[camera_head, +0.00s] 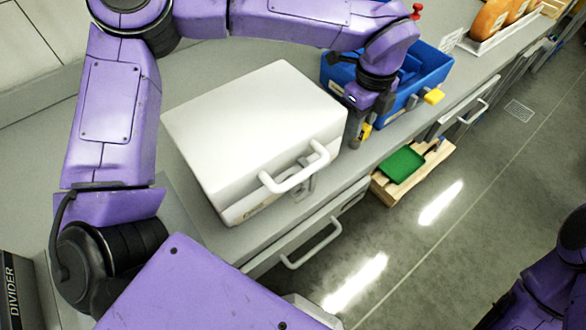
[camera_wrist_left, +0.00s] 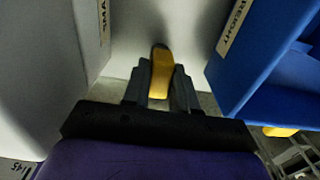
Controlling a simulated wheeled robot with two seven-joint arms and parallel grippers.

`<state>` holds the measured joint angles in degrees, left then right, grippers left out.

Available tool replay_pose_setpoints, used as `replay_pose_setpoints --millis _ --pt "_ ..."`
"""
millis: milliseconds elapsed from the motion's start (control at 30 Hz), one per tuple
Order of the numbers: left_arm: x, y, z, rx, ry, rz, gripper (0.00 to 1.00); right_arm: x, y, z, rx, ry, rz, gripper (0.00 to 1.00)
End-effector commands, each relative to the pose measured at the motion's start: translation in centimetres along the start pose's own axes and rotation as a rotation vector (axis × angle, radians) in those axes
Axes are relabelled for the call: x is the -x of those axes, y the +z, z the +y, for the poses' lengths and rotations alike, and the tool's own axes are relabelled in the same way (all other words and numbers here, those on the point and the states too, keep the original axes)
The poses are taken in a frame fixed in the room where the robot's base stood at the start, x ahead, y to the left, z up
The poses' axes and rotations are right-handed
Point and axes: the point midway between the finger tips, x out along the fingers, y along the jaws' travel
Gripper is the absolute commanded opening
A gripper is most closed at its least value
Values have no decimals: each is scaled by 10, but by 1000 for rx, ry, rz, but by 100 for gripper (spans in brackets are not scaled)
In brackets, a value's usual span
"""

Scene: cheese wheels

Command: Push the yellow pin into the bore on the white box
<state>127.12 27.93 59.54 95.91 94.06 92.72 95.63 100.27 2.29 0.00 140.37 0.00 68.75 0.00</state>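The white box (camera_head: 250,130) stands on the grey counter, its handle and metal latch (camera_head: 303,187) facing the front edge. My left gripper (camera_head: 362,118) is low between the box's right side and the blue bin. In the left wrist view the yellow pin (camera_wrist_left: 160,72) lies between the fingers of my left gripper (camera_wrist_left: 161,80), which look closed on it. The pin also shows as a small yellow patch in the head view (camera_head: 366,132). I cannot make out the bore in either view. My right gripper is out of view.
The blue bin (camera_head: 432,68) stands close to the right of my left gripper, with another yellow piece (camera_head: 433,96) at its front. Orange cheese wheels (camera_head: 490,20) sit in a white rack farther right. Drawer handles (camera_head: 312,243) stick out below the counter. A green item lies in a wooden crate (camera_head: 433,170) below.

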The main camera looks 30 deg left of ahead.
Motion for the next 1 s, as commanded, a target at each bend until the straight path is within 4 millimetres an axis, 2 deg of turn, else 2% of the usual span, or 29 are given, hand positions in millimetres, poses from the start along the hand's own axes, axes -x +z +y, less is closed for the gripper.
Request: replay_pose_setpoints --millis 1000 --pt "33 0 0 0 0 0 0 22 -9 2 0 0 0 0"
